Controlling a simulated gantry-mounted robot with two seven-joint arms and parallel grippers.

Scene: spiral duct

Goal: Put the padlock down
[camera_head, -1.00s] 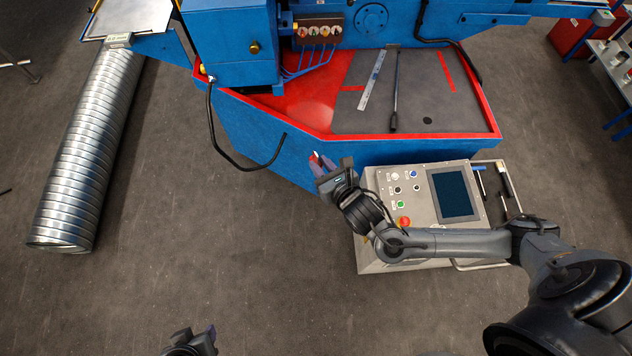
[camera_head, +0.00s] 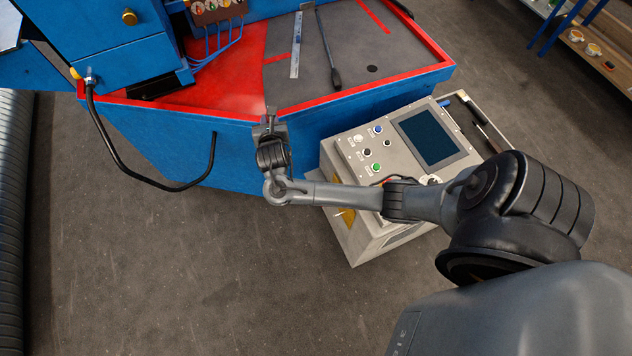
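My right gripper (camera_head: 269,118) is held up in front of the blue machine's red-edged tray (camera_head: 350,96). It is small and seen from behind, with its wrist covering much of it. I cannot tell whether its fingers are open or shut. No padlock can be made out now; anything red at the fingertips would blend with the red tray edge behind. My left gripper is not in view.
A grey control box (camera_head: 352,215) with buttons and a dark screen (camera_head: 428,137) stands under my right forearm. A ruler (camera_head: 296,45) and a dark-handled tool (camera_head: 336,78) lie in the tray. A black hose (camera_head: 150,182) loops at left. Floor in front is clear.

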